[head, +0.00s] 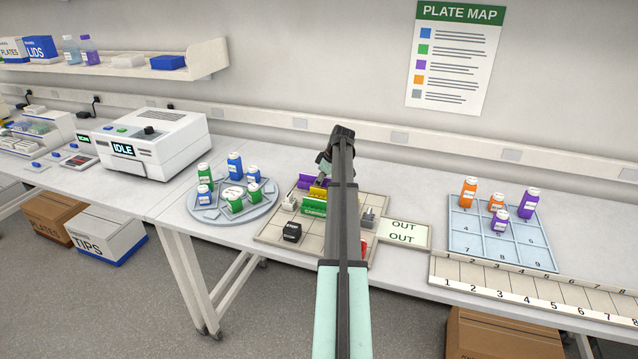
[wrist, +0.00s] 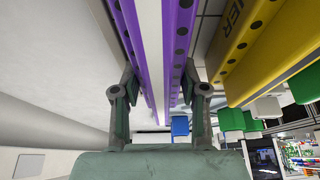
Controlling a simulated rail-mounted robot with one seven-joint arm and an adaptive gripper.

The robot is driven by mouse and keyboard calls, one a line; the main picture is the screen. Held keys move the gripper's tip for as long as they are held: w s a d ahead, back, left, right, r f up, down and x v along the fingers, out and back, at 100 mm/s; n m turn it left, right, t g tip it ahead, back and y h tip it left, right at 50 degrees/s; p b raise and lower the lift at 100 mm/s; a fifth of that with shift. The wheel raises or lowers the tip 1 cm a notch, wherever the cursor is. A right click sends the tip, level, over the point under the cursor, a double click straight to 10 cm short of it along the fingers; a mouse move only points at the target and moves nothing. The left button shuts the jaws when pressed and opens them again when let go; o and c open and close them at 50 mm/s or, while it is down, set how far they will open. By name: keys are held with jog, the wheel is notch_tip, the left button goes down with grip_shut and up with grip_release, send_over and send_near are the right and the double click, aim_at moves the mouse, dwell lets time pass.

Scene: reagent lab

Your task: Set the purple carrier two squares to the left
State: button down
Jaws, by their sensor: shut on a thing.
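The purple carrier (head: 314,182) is at the back of the tan squared board (head: 268,236) in the head view. My gripper (head: 324,166) is over it from behind, partly hidden by my own arm. In the wrist view, the purple carrier (wrist: 179,40) runs lengthwise between the two fingers of my gripper (wrist: 160,88), which are shut on it. Whether its base touches the board cannot be told. My arm hides its right part in the head view.
A yellow carrier (head: 317,193) and a green carrier (head: 313,208) stand just in front of the purple one. A black block (head: 292,232) and a small white piece (head: 289,202) are on the board's left side.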

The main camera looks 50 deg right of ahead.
jog(key=c, duration=0.6)
grip_release()
jog(key=b+v, duration=0.2)
jog(key=v, duration=1)
jog(key=shift+r, duration=0.1)
jog(key=shift+b, duration=0.3)
